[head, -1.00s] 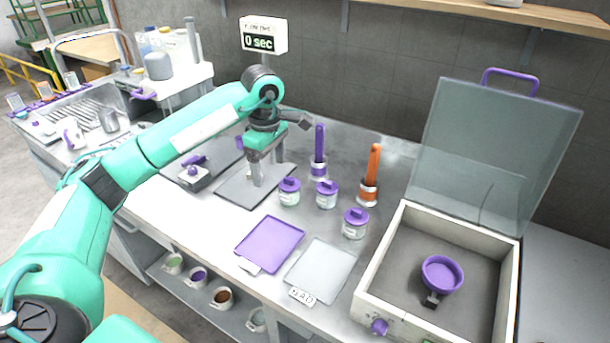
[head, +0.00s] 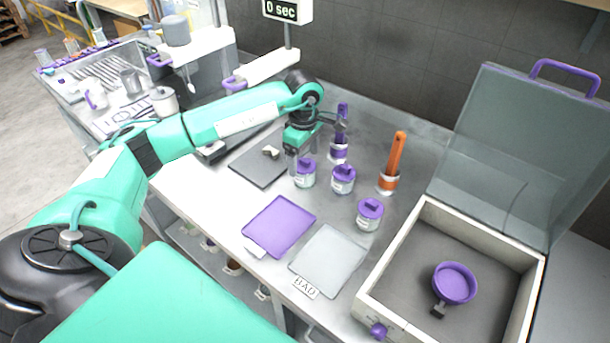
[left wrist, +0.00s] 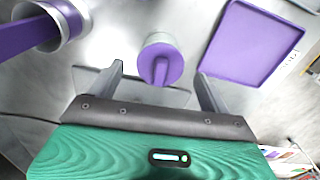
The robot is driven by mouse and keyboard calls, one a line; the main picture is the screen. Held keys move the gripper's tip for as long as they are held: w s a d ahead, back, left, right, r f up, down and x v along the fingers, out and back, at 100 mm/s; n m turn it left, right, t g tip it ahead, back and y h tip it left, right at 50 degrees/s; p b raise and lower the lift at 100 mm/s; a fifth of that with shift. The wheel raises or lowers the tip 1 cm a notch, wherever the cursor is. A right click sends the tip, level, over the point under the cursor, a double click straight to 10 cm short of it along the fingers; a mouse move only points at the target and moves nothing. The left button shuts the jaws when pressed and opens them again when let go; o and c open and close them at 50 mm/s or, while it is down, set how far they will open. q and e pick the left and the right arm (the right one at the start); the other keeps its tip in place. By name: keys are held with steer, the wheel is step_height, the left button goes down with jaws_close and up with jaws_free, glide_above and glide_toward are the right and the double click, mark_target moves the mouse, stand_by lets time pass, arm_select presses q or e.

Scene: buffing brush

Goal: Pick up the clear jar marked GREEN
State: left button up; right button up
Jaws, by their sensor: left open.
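Three clear jars with purple lids stand upright on the bench in the head view: a left jar (head: 304,180), a middle jar (head: 342,186) and a right jar (head: 369,222). Their labels are too small to read, so I cannot tell which is marked GREEN. My left gripper (head: 304,158) is open and empty at the left jar, pointing down. In the left wrist view, a purple jar lid (left wrist: 160,62) with a raised handle shows between and just beyond the open fingertips (left wrist: 158,74). My right gripper is not in view.
A purple-handled tool (head: 341,130) and an orange-handled tool (head: 394,160) stand behind the jars. A purple mat (head: 279,226) and a pale mat (head: 328,260) lie in front. An open-lidded box (head: 410,262) holding a purple dish (head: 455,283) is at right. A dark plate (head: 258,165) lies left.

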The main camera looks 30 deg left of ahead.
mark_target(305, 165)
arm_select(q)
steer(key=shift+f+p, duration=0.3)
steer(key=shift+f, duration=0.1)
step_height(305, 165, down, 4)
steer(key=shift+d+r+p, duration=0.15)
steer(key=shift+r+p, duration=0.1)
steer(key=shift+p, duration=0.5)
steer(key=shift+f, duration=0.4)
steer(key=shift+c, duration=0.2)
steer(key=c, duration=1.1)
steer(key=shift+c, duration=0.2)
steer(key=shift+r, duration=0.2)
